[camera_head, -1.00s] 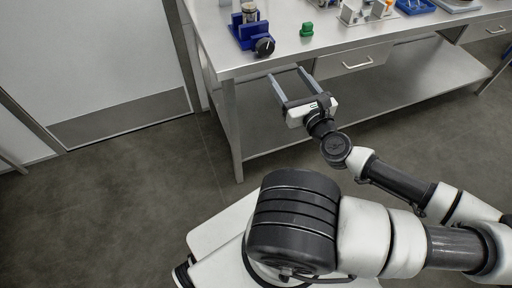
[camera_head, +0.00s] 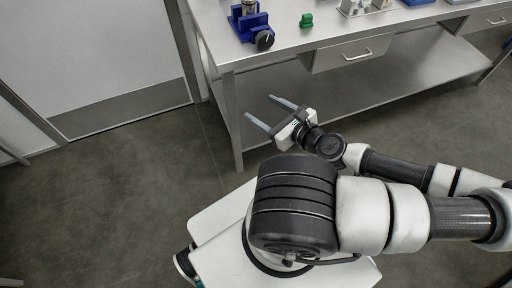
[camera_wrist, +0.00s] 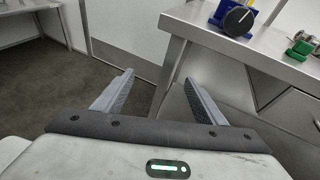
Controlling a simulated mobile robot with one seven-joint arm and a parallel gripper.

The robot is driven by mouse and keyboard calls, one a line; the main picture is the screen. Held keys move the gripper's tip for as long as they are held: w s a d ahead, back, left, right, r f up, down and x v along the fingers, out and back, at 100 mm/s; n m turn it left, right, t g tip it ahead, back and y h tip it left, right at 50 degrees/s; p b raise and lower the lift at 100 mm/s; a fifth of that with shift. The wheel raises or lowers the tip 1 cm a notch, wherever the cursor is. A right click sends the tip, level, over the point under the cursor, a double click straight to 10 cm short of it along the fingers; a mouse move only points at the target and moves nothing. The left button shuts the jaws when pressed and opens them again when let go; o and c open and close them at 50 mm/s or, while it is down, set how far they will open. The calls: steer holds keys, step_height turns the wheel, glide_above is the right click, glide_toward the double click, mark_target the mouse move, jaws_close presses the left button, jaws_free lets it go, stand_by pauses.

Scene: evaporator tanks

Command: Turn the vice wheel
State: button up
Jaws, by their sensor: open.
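The blue vice (camera_head: 247,24) stands on the metal table near its left front corner. Its black round wheel (camera_head: 264,40) faces the front edge. In the wrist view the black wheel (camera_wrist: 238,20) is at the upper right, with a pale mark on its face and part of the blue vice behind it. My gripper (camera_head: 259,108) is open and empty, in front of the table and lower than its top, apart from the wheel. In the wrist view the fingers (camera_wrist: 158,82) are spread, with the wheel beyond and to the right of them.
A green object (camera_head: 306,20) sits on the table right of the vice. The steel table (camera_head: 290,38) has a drawer with a handle (camera_head: 357,55), a leg at the left corner and a lower shelf. A door (camera_head: 85,60) is at the left. The floor before it is clear.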

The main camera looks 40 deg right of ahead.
steer(key=s+a+f+n+g+y, duration=0.3)
steer(key=s+a+f+n+g, duration=0.2)
steer(key=f, duration=0.3)
steer(key=shift+a+f+n+g+y, duration=0.3)
steer(key=shift+a+n+g, duration=0.4)
steer(key=shift+a+g, duration=0.15)
steer(key=m+t+h+p, duration=0.6)
steer(key=m+t+h, duration=0.35)
steer(key=m, duration=0.25)
glide_toward(266, 43)
steer(key=shift+y, duration=0.35)
steer(key=p+x, duration=0.1)
steer(key=x, duration=0.7)
steer(key=shift+w+d+r+p, duration=0.1)
steer(key=shift+w+d+p, duration=0.2)
steer(key=shift+p, duration=0.1)
